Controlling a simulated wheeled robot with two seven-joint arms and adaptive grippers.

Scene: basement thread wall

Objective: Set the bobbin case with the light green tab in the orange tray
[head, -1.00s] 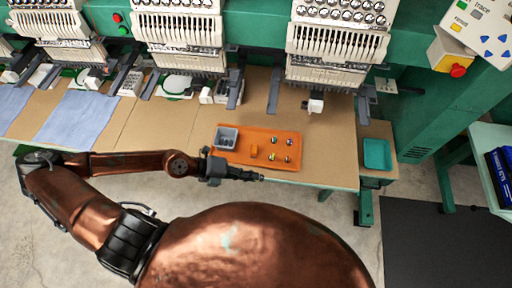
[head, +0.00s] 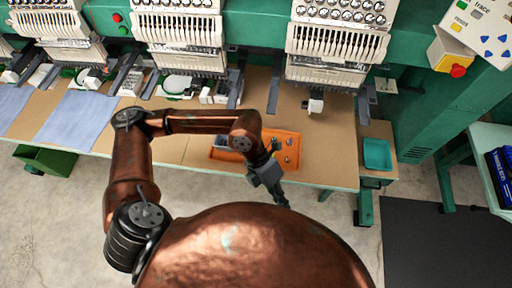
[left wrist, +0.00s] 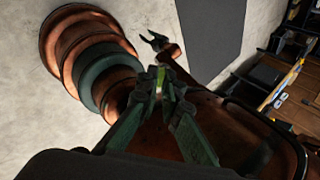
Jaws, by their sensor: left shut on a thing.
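The orange tray (head: 224,155) lies on the table, its middle hidden by my left arm. Two small metallic round pieces, likely bobbin cases (head: 289,142), show on its right part. My left gripper (head: 284,203) hangs beyond the table's front edge, pointing down. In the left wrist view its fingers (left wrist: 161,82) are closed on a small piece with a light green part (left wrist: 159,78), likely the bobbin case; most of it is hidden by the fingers. My right gripper (left wrist: 154,41) shows in the left wrist view with its fingers apart and empty.
Embroidery machine heads (head: 334,45) overhang the table's back. A teal tray (head: 377,154) sits to the right. Blue cloth (head: 75,121) lies left; a green bin (head: 46,160) is below the table.

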